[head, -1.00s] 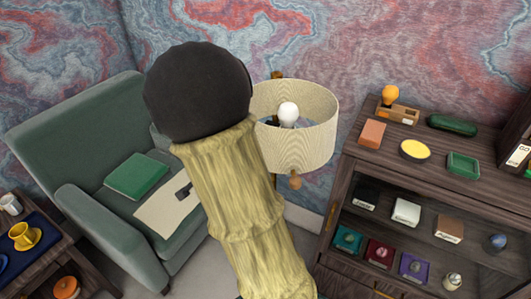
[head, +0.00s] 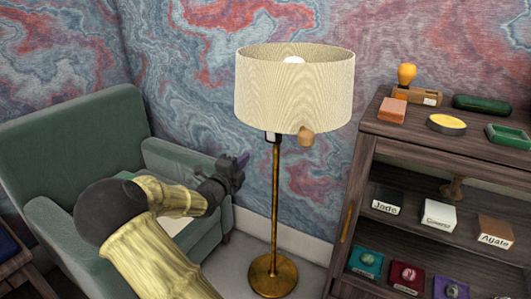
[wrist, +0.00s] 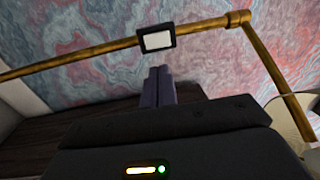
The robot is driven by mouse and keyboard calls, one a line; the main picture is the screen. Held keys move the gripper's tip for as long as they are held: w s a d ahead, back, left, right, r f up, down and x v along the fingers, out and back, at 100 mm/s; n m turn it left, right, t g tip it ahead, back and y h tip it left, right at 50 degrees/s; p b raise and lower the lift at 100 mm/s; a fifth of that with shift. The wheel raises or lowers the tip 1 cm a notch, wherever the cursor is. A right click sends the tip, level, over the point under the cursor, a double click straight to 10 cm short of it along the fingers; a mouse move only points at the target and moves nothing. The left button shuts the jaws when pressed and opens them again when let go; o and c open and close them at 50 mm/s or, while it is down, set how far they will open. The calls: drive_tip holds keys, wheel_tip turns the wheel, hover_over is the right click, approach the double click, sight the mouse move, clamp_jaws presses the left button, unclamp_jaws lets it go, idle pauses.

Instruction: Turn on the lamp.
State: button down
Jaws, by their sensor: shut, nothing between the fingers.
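The floor lamp has a cream shade (head: 294,92) on a thin brass pole (head: 276,200) in the head view. The bulb (head: 294,60) shows pale white over the rim. A small black-framed switch box (head: 270,137) sits on the pole just under the shade. In the wrist view the switch (wrist: 157,40) shows a white plate facing me. A wooden knob (head: 306,136) hangs below the shade. My gripper (head: 243,159) is shut and empty, left of the pole and a little below the switch. Its purple fingers (wrist: 158,72) point toward the switch; whether they touch it, I cannot tell.
A green armchair (head: 80,130) stands at the left, behind my arm. A dark wooden cabinet (head: 400,135) with small items on top and shelves stands at the right. The lamp's round brass base (head: 272,277) rests on the floor between them.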

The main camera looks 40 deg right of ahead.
drive_tip(key=shift+s+r+m+h, duration=0.1)
drive_tip(key=shift+m+h, duration=0.2)
drive_tip(key=shift+m, duration=0.1)
approach(271, 134)
drive_tip(key=x, duration=0.3)
drive_tip(key=r+b+x, duration=0.1)
drive_tip(key=x, duration=0.3)
drive_tip(key=shift+a+r, duration=0.1)
drive_tip(key=shift+a, duration=0.1)
drive_tip(key=shift+r, duration=0.15)
